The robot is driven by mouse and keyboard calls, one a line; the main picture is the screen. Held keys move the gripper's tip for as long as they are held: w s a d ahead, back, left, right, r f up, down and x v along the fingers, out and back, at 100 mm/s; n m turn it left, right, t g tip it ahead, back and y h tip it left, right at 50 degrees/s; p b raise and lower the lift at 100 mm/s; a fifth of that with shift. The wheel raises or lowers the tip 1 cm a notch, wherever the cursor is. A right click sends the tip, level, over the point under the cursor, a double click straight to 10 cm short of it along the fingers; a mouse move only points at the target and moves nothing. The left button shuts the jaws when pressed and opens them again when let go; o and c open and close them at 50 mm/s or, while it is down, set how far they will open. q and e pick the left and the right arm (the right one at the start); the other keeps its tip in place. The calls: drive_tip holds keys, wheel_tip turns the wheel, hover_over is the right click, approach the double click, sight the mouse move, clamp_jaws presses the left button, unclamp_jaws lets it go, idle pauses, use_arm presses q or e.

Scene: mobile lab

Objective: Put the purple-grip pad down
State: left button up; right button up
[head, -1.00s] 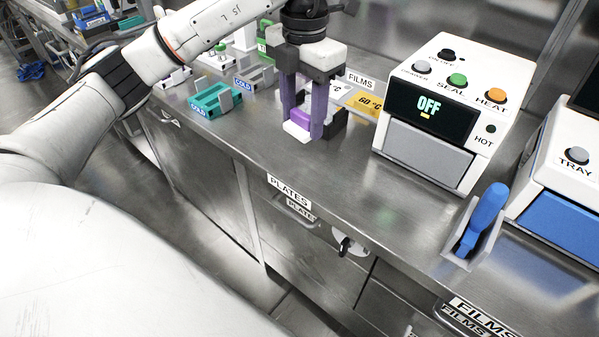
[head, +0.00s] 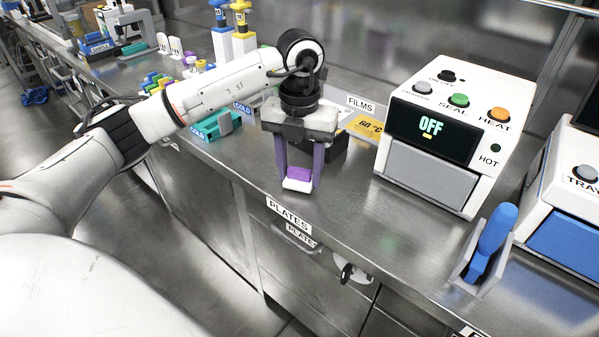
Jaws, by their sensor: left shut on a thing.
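The purple-grip pad (head: 298,175) has a purple top and a white lower part. It shows in the head view between the fingers of my left gripper (head: 299,180), near the front edge of the steel bench. My left gripper points down and is shut on the pad. I cannot tell whether the pad touches the bench top or hangs just above it. My right gripper is not in view.
A blue-handled tool (head: 490,240) sits in a holder at the front right. A black block (head: 330,148) and yellow 60 °C plate (head: 366,126) lie behind. Teal cold block (head: 217,125) stands left.

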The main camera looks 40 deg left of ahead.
use_arm(q)
drive_tip(key=shift+f, duration=0.4)
drive_tip(key=shift+f, duration=0.2)
drive_tip(key=o, duration=0.9)
drive_tip(key=shift+o, duration=0.2)
drive_tip(key=shift+r, duration=0.1)
